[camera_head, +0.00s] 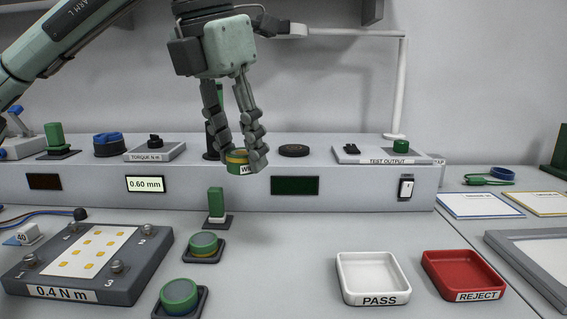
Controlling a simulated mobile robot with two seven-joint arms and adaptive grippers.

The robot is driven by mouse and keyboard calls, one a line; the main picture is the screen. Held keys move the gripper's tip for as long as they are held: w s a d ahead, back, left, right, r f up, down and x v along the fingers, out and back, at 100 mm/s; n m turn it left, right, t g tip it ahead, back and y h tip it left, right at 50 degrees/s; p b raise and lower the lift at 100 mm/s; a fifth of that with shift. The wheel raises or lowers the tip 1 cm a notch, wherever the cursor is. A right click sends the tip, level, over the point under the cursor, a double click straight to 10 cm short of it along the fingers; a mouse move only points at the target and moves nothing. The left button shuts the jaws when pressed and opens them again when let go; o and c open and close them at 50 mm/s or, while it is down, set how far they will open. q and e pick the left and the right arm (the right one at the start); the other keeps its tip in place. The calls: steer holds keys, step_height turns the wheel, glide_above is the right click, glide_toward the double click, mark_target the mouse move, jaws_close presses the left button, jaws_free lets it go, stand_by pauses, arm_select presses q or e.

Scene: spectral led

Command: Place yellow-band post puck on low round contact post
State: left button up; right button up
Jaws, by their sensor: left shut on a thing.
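My left gripper (244,160) is shut on a green puck with a yellow band (236,156). It holds the puck in front of the grey console, and the fingers hide part of it. A light label with dark letters shows on the puck's lower side. A low black round disc (294,151) sits on the console top, right of the gripper; I cannot tell whether it is the low round contact post. Two low green round pieces on dark square bases, a rear one (204,243) and a front one (180,294), stand on the table. My right gripper is not in view.
A slim green upright block (216,202) stands on a dark base below the gripper. A 0.4 N m fixture (140,278) is at front left. A white PASS tray (372,278) and a red REJECT tray (463,273) are at right.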

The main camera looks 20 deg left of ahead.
arm_select(q)
steer(key=w+d+r+n+y+b, duration=0.1)
steer(key=w+d+r+n+y, duration=0.1)
steer(key=w+d+r+n, duration=0.35)
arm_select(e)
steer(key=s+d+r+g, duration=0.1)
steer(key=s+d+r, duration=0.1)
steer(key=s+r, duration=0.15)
arm_select(q)
steer(key=n+p, duration=0.2)
steer(key=p, duration=0.2)
glide_above(294, 147)
steer(key=s, duration=0.1)
steer(key=f, duration=0.3)
steer(key=shift+s+d+f, duration=0.1)
steer(key=shift+d+f, duration=0.1)
steer(key=shift+f, duration=0.1)
steer(key=shift+a+f, duration=0.1)
steer(key=shift+f, duration=2.25)
steer(key=shift+w+f, duration=0.2)
steer(key=shift+f, duration=0.2)
steer(key=o, duration=1.1)
steer(key=shift+r, duration=0.1)
steer(key=shift+o, duration=0.3)
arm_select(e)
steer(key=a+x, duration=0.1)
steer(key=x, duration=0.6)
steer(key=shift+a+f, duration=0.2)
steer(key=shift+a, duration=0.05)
